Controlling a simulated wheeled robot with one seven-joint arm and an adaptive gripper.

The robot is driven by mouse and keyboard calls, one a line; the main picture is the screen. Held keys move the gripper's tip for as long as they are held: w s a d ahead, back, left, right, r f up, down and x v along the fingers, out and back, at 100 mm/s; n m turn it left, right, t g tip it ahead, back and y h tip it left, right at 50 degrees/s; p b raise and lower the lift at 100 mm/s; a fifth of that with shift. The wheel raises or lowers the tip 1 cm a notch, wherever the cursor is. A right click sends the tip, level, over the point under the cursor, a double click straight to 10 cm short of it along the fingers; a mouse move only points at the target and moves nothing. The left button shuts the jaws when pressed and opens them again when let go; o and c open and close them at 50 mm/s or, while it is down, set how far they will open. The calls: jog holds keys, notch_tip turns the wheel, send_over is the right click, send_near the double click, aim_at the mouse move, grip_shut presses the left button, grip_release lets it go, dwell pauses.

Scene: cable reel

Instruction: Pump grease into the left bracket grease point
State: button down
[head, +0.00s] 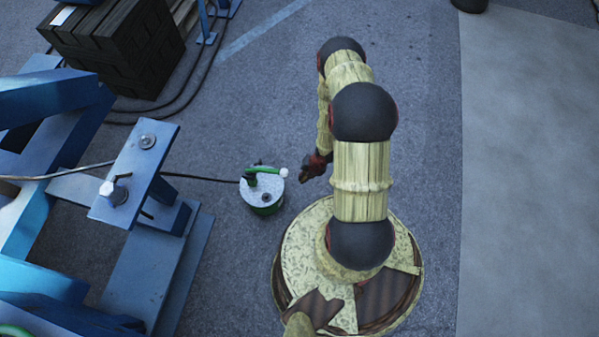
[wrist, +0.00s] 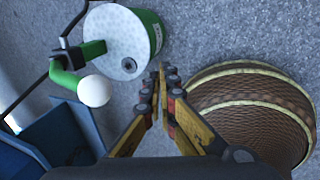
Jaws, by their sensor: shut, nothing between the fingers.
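The grease pump (head: 262,208) is a small green drum with a pale lid, standing on the ground left of my gripper. Its green lever ends in a white knob (head: 284,172). In the wrist view the drum (wrist: 155,35) is at the upper left and the knob (wrist: 94,91) left of my fingers. My gripper (head: 306,177) is shut and empty, apart from the knob; its fingers (wrist: 163,82) also show in the wrist view. A blue bracket (head: 140,165) at the left carries two round metal fittings, one (head: 148,141) and a paler one (head: 108,188). Which is the grease point is unclear.
A dark hose (head: 200,178) runs from the pump left towards the blue frame (head: 45,100). Dark stacked blocks (head: 120,45) and cables lie at the upper left. My round base is at the lower middle. Open pavement (head: 250,100) lies behind the pump.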

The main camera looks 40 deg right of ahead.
jog(key=v, duration=0.1)
jog(key=p+v, duration=0.1)
jog(key=v, duration=0.1)
jog(key=s+v, duration=0.1)
jog(key=v, duration=0.1)
jog(key=shift+d+f, duration=0.1)
jog(key=shift+d, duration=0.2)
jog(key=shift+w, duration=0.2)
dwell(1.4)
